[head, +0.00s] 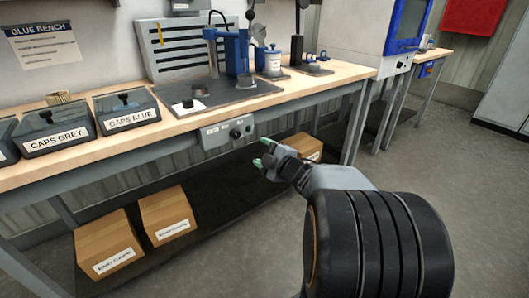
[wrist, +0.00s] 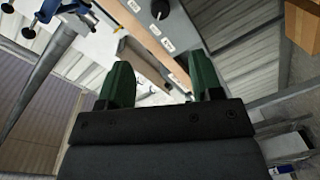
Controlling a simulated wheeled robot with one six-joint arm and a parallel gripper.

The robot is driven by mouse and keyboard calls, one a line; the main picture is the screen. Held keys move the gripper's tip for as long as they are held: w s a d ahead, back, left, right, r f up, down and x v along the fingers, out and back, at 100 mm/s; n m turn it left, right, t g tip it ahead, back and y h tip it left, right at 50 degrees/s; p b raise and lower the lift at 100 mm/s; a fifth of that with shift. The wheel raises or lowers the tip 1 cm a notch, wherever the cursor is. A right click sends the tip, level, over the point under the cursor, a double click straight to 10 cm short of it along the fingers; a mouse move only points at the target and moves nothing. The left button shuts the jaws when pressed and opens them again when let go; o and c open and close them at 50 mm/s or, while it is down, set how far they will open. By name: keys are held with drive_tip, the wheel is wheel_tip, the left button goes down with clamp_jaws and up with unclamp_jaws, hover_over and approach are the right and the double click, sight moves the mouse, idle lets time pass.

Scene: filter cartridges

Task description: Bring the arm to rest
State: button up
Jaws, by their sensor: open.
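My gripper (head: 265,153) is in front of the bench, below the worktop edge, near the control box. Its green-tipped fingers are apart, with nothing seen between them. The wrist view shows the two green fingers of my gripper (wrist: 164,88) spread and empty. My black arm (head: 385,245) fills the lower right of the head view. In the wrist view the scene is tilted, with the bench edge beyond the fingers.
The glue bench (head: 320,85) carries a blue press (head: 238,50) and bins marked CAPS GREY (head: 57,130) and CAPS BLUE (head: 128,112). A control box (head: 227,132) hangs under its edge. Cardboard boxes (head: 105,245) stand on the lower shelf (head: 205,245). Floor at right is clear.

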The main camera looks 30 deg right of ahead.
idle(0.3)
wheel_tip(320, 180, up, 16)
drive_tip(key=s+a+m+g+h+p, duration=0.25)
drive_tip(key=m+g+h+p, duration=0.5)
drive_tip(key=p, duration=1.15)
drive_tip(key=s+a+r+m+g+y+p, duration=0.5)
drive_tip(key=s+a+r+p, duration=0.4)
drive_tip(key=s+a+p, duration=0.2)
drive_tip(key=s+m+p, duration=0.1)
drive_tip(key=s+p, duration=0.1)
drive_tip(key=p, duration=0.2)
drive_tip(key=shift+s+a+r+g, duration=0.25)
drive_tip(key=shift+a+r+g, duration=0.1)
drive_tip(key=shift+m, duration=0.25)
